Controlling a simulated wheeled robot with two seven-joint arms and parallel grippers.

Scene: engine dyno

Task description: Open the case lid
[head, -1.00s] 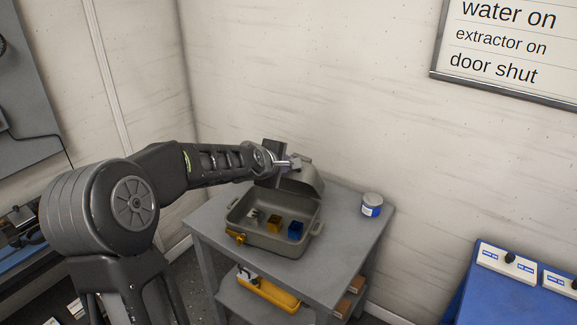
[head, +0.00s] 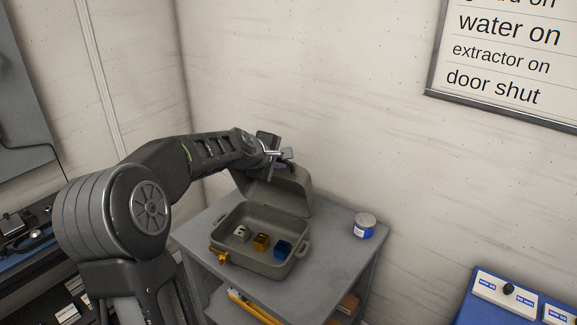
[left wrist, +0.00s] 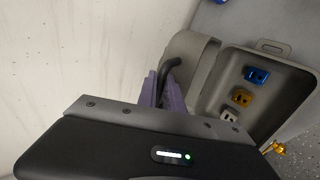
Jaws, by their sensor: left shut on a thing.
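The grey case (head: 216,247) sits on the small grey table with its lid (head: 285,190) standing up at the back, so the inside shows. A silver-white, an amber and a blue block lie inside. My left gripper (head: 284,157) is at the top edge of the raised lid. In the left wrist view, its purple fingers (left wrist: 163,88) are shut on the dark curved handle (left wrist: 170,68) beside the lid (left wrist: 188,55). The exact grip is partly hidden by the gripper body. My right gripper is not in view.
A blue and white tin (head: 363,226) stands on the table (head: 325,262) right of the case. The wall is close behind the lid. A blue bench (head: 490,310) stands at the lower right.

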